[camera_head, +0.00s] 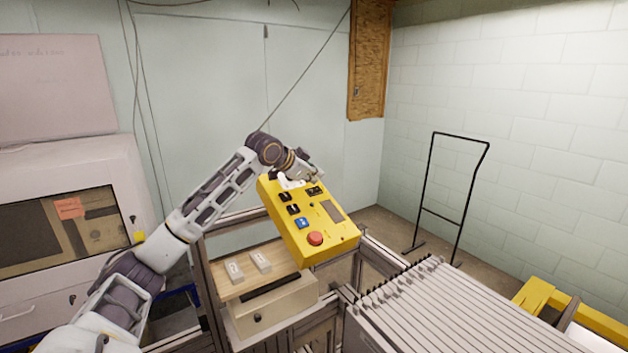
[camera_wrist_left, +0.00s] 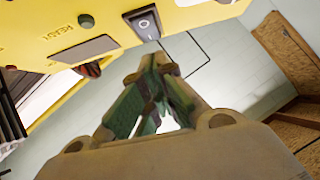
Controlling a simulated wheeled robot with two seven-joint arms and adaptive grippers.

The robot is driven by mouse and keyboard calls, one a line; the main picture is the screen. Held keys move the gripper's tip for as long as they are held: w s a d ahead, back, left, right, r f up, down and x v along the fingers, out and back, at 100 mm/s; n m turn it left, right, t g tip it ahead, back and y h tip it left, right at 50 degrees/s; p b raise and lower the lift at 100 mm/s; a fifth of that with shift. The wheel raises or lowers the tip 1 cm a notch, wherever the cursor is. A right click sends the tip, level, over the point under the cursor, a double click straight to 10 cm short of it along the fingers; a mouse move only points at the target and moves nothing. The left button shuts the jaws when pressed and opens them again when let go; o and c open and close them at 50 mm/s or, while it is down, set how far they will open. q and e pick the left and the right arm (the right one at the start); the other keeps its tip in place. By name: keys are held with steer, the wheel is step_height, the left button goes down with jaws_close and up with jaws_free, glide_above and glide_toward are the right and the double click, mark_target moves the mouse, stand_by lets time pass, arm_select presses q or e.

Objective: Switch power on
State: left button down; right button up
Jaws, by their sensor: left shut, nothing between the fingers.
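A yellow control box (camera_head: 325,235) stands tilted in the middle of the head view. Its face carries a black rocker switch (camera_head: 314,190) near the top edge, two other black switches, a blue switch (camera_head: 302,223) and a red round button (camera_head: 315,239). In the left wrist view the rocker switch (camera_wrist_left: 146,23) shows its "O" mark, close beyond my fingertips. My left gripper (camera_wrist_left: 155,62) is shut and empty. In the head view it is at the top edge of the box, partly hidden by my wrist. I cannot tell whether it touches the switch. My right gripper is not in view.
A grey screen (camera_head: 332,211) is on the box face. A wooden shelf (camera_head: 250,268) with two small light blocks is left of the box. A row of grey slats (camera_head: 450,310) is at lower right. A black metal frame (camera_head: 455,190) stands by the wall.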

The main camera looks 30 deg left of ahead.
arm_select(q)
steer(key=d+b+v, duration=0.1)
steer(key=b+v, duration=0.2)
steer(key=v, duration=0.7)
steer(key=shift+s+a+r, duration=0.15)
steer(key=shift+a+r, duration=0.1)
steer(key=shift+a, duration=0.05)
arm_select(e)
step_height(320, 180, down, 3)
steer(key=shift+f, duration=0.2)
arm_select(q)
steer(key=shift+r, duration=0.15)
